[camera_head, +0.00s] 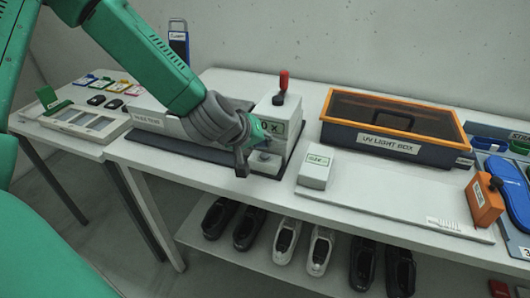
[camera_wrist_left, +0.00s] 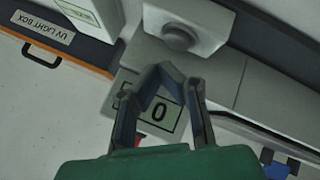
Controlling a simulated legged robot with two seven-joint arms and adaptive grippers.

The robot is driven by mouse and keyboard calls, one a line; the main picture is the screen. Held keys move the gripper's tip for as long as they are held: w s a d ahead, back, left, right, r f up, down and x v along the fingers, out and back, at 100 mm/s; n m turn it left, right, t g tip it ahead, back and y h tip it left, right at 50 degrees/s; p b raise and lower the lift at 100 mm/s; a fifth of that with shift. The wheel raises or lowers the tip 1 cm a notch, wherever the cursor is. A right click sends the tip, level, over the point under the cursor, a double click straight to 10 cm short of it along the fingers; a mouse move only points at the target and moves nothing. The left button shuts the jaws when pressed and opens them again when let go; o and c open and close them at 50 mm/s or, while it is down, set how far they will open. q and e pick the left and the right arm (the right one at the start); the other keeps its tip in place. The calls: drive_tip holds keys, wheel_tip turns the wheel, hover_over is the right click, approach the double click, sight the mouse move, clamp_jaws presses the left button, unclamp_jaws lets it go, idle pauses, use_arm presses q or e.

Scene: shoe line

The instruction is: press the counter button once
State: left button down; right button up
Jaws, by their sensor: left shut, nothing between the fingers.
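The counter (camera_head: 275,128) is a pale grey block on the table with a green-edged display; the display reads 0 in the left wrist view (camera_wrist_left: 160,112). A round grey button (camera_wrist_left: 180,36) sits on a low base below the display, and it also shows in the head view (camera_head: 265,156). My left gripper (camera_head: 242,163) is shut and empty, close to the counter's front and left of the button. In the left wrist view its fingers (camera_wrist_left: 166,72) overlap the display, with the button beyond the tips. I cannot tell if they touch anything. My right gripper is not in view.
A red-handled lever (camera_head: 283,83) stands on top of the counter. A white block with a green label (camera_head: 316,168) stands to its right. The UV light box (camera_head: 390,146) is behind that. An orange block (camera_head: 484,201) stands further right. Shoes (camera_head: 286,240) sit on the lower shelf.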

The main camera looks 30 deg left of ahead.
use_arm(q)
drive_tip(key=shift+r+p, duration=2.05)
drive_tip(key=shift+r, duration=0.3)
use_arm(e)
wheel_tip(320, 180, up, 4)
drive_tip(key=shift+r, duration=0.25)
use_arm(q)
drive_tip(key=shift+f, duration=0.1)
